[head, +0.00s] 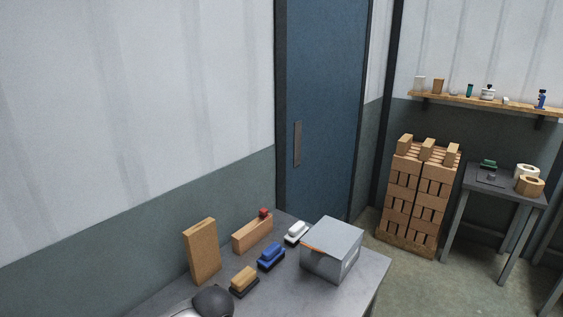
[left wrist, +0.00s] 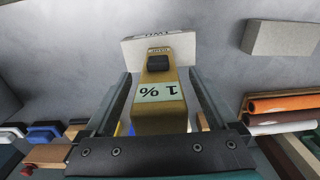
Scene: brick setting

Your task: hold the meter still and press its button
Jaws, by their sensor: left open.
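The meter (left wrist: 172,117) is a yellow body with a pale display (left wrist: 161,92) that reads "1 %" upside down in the left wrist view. Its dark button (left wrist: 158,63) sits beyond the display. My left gripper (left wrist: 160,76) is open, with one finger on each side of the meter. I cannot tell whether the fingers touch it. The meter's near end is hidden behind my gripper body. I do not see the meter in the head view, and my right gripper is in neither view.
A pale block with lettering (left wrist: 135,52) stands behind the meter, and a grey block (left wrist: 280,37) lies to the right. In the head view a grey box (head: 334,249), a blue brush-like thing (head: 271,257) and an upright tan board (head: 202,252) stand on the table (head: 297,287).

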